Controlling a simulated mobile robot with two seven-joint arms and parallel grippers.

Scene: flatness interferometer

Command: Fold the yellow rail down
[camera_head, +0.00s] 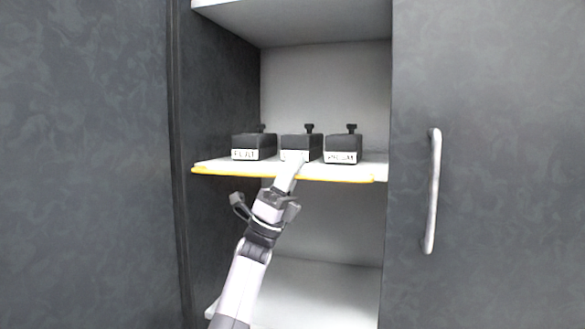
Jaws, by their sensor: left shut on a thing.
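The yellow rail (335,180) is a thin strip along the front edge of the middle shelf (373,168), level with the shelf and below the labelled blocks. My left gripper (288,175) reaches up from below to the middle of this edge. It is shut on the rail, and its light fingers hide the rail there and part of the middle block's label. My right gripper is not in view.
Three dark blocks with knobs and white labels stand on the shelf: left (254,146), middle (301,147) and right (342,149). A dark door with a pale upright handle (432,190) is at the right. A lower shelf (320,290) looks empty.

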